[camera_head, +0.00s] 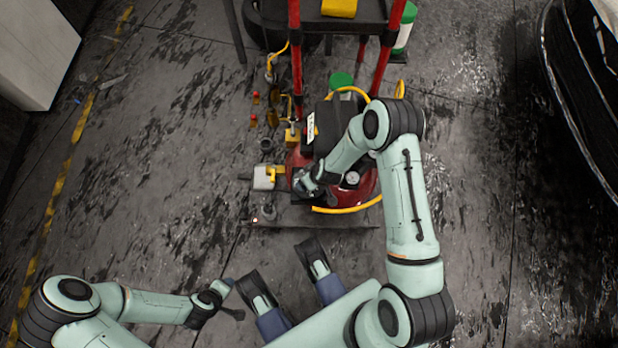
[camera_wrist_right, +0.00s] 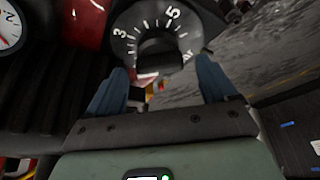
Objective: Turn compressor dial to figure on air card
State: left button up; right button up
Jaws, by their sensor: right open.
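The compressor (camera_head: 367,188) is red and black and stands at the centre of the head view. Its dial (camera_wrist_right: 157,22) shows in the right wrist view as a dark knob with a white scale, the figures 3 and 5 legible. I cannot tell which figure the knob points to. My right gripper (camera_wrist_right: 160,80) is open, its blue fingers apart just below and on either side of the knob; contact is unclear. A white card (camera_head: 310,128) with unreadable marks is on the compressor, possibly the air card. My left gripper (camera_head: 231,301) is open and empty above the floor.
A white gauge (camera_wrist_right: 8,28) with a red needle sits left of the dial. A yellow hose (camera_head: 345,209) curves around the compressor. A red-legged cart (camera_head: 295,60) stands behind. Small items, including a yellow-and-white one (camera_head: 265,177), lie left. Floor at left is clear.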

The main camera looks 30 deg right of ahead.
jog(key=shift+w+f, duration=0.2)
jog(key=shift+f, duration=0.3)
pick_arm(q)
jog(key=shift+s+f, duration=0.3)
jog(key=shift+s, duration=0.15)
pick_arm(e)
jog(key=c, duration=1.1)
jog(key=shift+o, duration=0.2)
pick_arm(q)
jog(key=shift+w+r, duration=0.15)
